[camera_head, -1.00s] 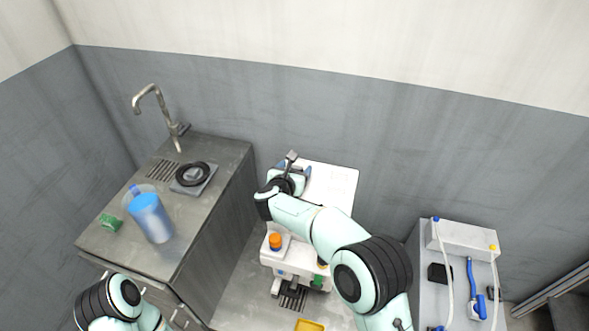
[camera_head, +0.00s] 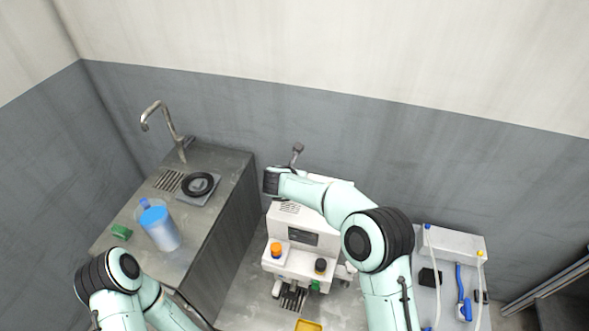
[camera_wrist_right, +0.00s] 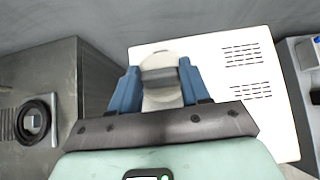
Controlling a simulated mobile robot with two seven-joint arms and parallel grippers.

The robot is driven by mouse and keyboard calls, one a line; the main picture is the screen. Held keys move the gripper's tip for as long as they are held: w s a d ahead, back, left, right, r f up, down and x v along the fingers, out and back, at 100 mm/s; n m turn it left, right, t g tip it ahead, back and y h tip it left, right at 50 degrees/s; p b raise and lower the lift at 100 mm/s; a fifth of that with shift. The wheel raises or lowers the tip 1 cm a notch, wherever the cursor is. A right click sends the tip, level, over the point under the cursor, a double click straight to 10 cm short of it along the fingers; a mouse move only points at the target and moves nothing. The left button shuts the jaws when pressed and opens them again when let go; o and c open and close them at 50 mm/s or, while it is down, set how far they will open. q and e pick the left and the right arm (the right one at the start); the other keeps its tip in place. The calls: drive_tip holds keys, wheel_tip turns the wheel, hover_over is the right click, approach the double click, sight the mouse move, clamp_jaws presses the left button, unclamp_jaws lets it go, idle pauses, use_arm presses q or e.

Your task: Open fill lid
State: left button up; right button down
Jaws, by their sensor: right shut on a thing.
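The white machine (camera_head: 318,264) stands on the floor against the back wall, with an orange cap (camera_head: 276,249) and a black cap (camera_head: 320,265) on its front ledge. In the right wrist view its white vented top (camera_wrist_right: 222,70) lies beyond my right gripper (camera_wrist_right: 161,84). The blue fingers are shut on a rounded, light grey part with a darker band (camera_wrist_right: 160,78), which appears to be the fill lid. How far it is open cannot be told. In the head view my right wrist hides these fingers. My left arm shows at lower left, its gripper out of view.
At left a grey counter (camera_head: 222,171) carries a tap (camera_head: 164,120), a black ring (camera_head: 198,184), a blue-filled jug (camera_head: 159,227) and a green block (camera_head: 121,232). At right a grey unit (camera_head: 450,240) holds hoses and a blue handle. A yellow tray (camera_head: 309,325) lies low in front.

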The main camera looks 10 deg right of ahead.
drive_tip(key=shift+w+d+r+g+y+p, duration=0.2)
drive_tip(key=shift+w+r+g+y+p, duration=0.1)
drive_tip(key=shift+w+r+g, duration=0.3)
use_arm(q)
drive_tip(key=shift+w+r, duration=0.85)
drive_tip(key=shift+w, duration=0.15)
use_arm(e)
drive_tip(key=shift+w+d+g+y, duration=0.1)
drive_tip(key=shift+w+g+y, duration=0.2)
drive_tip(key=shift+g, duration=0.6)
drive_tip(key=c, duration=0.5)
unclamp_jaws()
drive_tip(key=shift+s+r, duration=0.3)
drive_tip(key=shift+r, duration=0.2)
use_arm(q)
drive_tip(key=shift+s+f+b, duration=0.5)
drive_tip(key=shift+s+f, duration=0.1)
drive_tip(key=shift+s, duration=0.15)
use_arm(e)
drive_tip(key=v, duration=1.2)
drive_tip(key=shift+r, duration=0.15)
